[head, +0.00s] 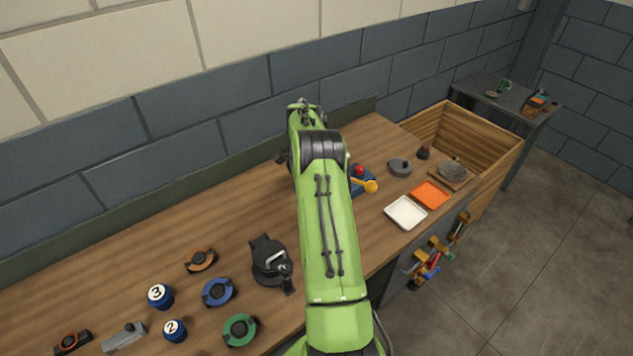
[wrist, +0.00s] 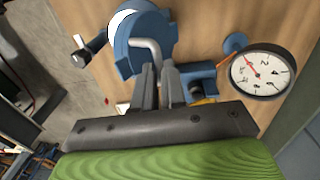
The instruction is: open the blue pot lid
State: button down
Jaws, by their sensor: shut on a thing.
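The blue pot lid (wrist: 130,62) is in the wrist view, with a grey bent handle (wrist: 150,46) on it. My gripper (wrist: 160,72) is shut on this handle, its two dark fingers close together on its near end. A white round area (wrist: 122,22) shows at the lid's upper left; I cannot tell whether it is the pot's inside. My fingers hide part of the near side. In the head view, my green arm hides the gripper and the lid.
A white-faced gauge (wrist: 262,72) and a blue block (wrist: 197,80) stand right of the lid. In the head view, a black pot (head: 266,258), a blue ring-shaped part (head: 217,292) and numbered blue pots (head: 159,296) are left; a white tray (head: 406,212) and an orange tray (head: 430,195) are right.

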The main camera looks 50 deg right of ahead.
jog(key=shift+w+f, duration=0.2)
jog(key=shift+f, duration=0.15)
jog(key=shift+f, duration=0.1)
jog(key=c, duration=1.6)
grip_release()
jog(key=o, duration=0.4)
jog(key=shift+w+d+f, duration=0.1)
jog(key=shift+w+d, duration=0.1)
jog(key=shift+s+r, duration=0.1)
jog(key=shift+r, duration=0.15)
notch_tip(320, 180, up, 16)
jog(key=w+p, duration=0.1)
jog(key=p, duration=0.2)
jog(key=shift+f, duration=0.15)
